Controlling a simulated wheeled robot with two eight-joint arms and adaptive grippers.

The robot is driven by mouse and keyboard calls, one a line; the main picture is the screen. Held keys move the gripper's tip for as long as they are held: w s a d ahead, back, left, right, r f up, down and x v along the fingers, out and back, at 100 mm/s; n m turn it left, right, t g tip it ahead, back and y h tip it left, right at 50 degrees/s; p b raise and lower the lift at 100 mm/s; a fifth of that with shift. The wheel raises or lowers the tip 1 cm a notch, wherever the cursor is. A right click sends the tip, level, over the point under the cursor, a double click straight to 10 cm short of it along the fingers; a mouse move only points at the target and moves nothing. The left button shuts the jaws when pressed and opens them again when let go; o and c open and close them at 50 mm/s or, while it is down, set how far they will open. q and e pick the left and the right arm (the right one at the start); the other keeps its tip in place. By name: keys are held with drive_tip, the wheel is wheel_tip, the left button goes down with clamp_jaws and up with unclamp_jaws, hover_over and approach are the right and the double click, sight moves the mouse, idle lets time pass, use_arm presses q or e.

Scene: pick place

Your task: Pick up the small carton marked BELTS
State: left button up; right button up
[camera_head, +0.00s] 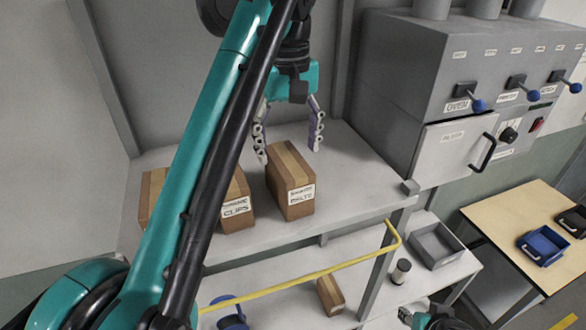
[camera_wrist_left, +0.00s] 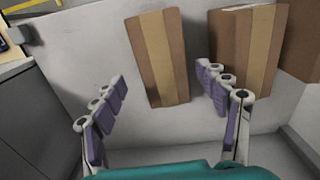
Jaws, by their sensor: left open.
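The BELTS carton (camera_head: 300,206) is a small brown box with a lighter tape strip and a white label. It stands upright on the grey shelf (camera_head: 345,200), and in the left wrist view it is the leftmost carton (camera_wrist_left: 157,58). My left gripper (camera_head: 289,150) is open and empty, just behind and above the carton. In the left wrist view, the spread fingertips (camera_wrist_left: 163,84) lie to either side of the carton's near end, apart from it. Part of my right arm's end (camera_head: 430,317) shows at the bottom edge; its fingers are not clear.
The CLIPS carton (camera_head: 238,208) stands close to the left of BELTS, with another carton (camera_head: 150,190) farther left, partly behind my arm. A grey oven cabinet (camera_head: 440,85) stands at right. A yellow bar (camera_head: 310,277) runs along the front. A lower shelf holds another carton (camera_head: 330,295).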

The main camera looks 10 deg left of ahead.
sight(288, 177)
use_arm(q)
drive_tip(key=shift+s+f, duration=0.75)
drive_tip(key=shift+f, duration=0.05)
drive_tip(key=f, duration=0.2)
drive_tip(key=w+f, duration=0.1)
drive_tip(key=f, duration=0.1)
drive_tip(key=shift+f, duration=0.3)
drive_tip(key=shift+s+f, duration=0.2)
drive_tip(key=shift+s, duration=0.1)
drive_tip(key=shift+w, duration=0.15)
drive_tip(key=c, duration=1.2)
drive_tip(key=shift+c, duration=1.1)
